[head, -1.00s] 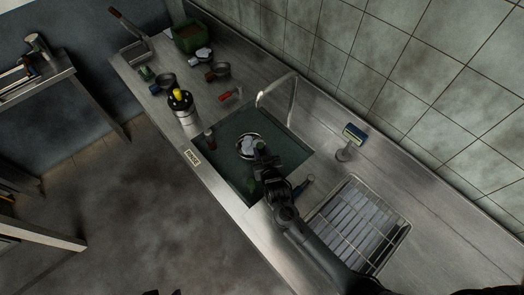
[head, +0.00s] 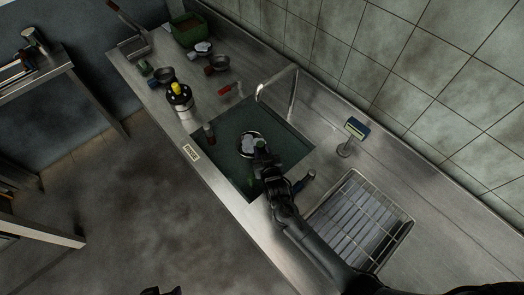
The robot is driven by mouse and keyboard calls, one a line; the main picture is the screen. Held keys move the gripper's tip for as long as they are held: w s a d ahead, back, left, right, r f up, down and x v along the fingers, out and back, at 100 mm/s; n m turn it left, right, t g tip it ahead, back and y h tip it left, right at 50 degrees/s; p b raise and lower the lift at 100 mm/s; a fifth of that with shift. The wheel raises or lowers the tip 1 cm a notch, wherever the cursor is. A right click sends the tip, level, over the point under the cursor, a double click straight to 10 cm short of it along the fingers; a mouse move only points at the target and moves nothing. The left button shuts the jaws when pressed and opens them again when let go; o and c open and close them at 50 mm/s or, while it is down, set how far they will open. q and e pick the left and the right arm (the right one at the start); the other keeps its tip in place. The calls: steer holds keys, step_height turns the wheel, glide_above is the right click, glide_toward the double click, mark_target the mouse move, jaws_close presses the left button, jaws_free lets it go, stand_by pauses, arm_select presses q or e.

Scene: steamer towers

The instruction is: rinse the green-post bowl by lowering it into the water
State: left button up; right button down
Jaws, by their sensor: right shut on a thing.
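A bowl with a pale inside (head: 249,142) is at the sink basin (head: 232,128), over or in the dark green water; I cannot tell how deep it sits. My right gripper (head: 261,149) is shut on the bowl's near side and hides part of it. The bowl's post colour is not clear, though a small green patch shows beside the gripper. A dark shape at the bottom edge may be my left gripper (head: 163,291), mostly cut off.
A curved faucet (head: 293,92) rises behind the basin. A wire drying rack (head: 360,222) lies to the right, with a small display on a stand (head: 353,133) behind it. A bottle with a yellow top (head: 181,103), several small bowls and a green bin (head: 190,32) stand left.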

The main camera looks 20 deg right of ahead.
steer(key=shift+f, duration=0.35)
stand_by(0.6)
steer(key=c, duration=0.8)
jaws_free()
steer(key=shift+o, duration=0.3)
steer(key=shift+f, duration=0.2)
steer(key=v, duration=1.1)
steer(key=shift+w, duration=0.1)
